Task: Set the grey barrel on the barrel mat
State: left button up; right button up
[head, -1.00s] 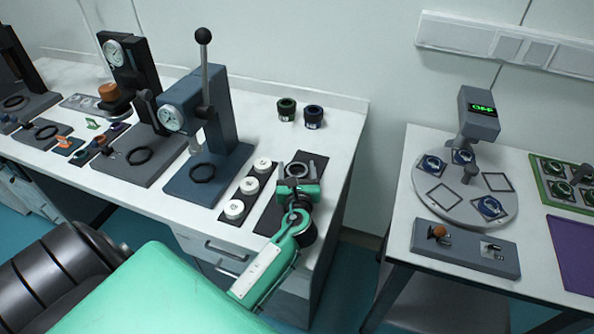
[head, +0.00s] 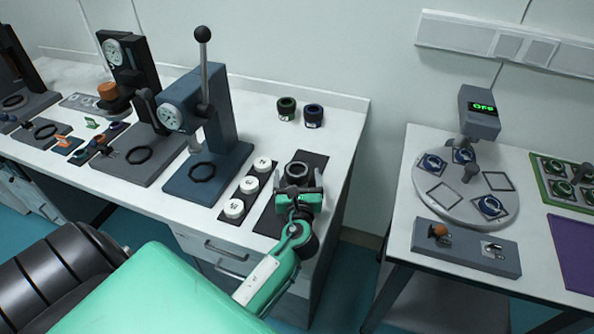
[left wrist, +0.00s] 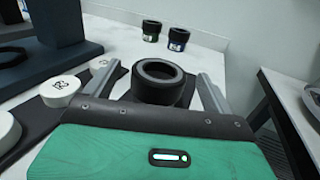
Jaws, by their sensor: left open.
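The grey barrel (head: 297,171), a short dark-grey cylinder with an open ring top, stands upright on the dark rectangular barrel mat (head: 269,219), towards its far part. My left gripper (head: 299,190) is low over the mat on the near side of the barrel, with its jaws open. In the left wrist view the barrel (left wrist: 160,80) shows between the two spread fingers (left wrist: 168,82), with a gap on each side. The gripper body hides the barrel's foot there. My right gripper is out of view.
White weights (head: 249,185) stand in a row on a strip left of the mat. A blue-grey lever press (head: 222,130) is further left. Two small dark barrels (head: 287,109) (head: 314,116) stand behind. The table's right edge is close; a round-plate station (head: 465,205) is beyond the gap.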

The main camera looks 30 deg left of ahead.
pick_arm(q)
jog(key=b+v, duration=0.1)
jog(key=v, duration=0.7)
jog(key=shift+s+d, duration=0.2)
jog(key=shift+s, duration=0.05)
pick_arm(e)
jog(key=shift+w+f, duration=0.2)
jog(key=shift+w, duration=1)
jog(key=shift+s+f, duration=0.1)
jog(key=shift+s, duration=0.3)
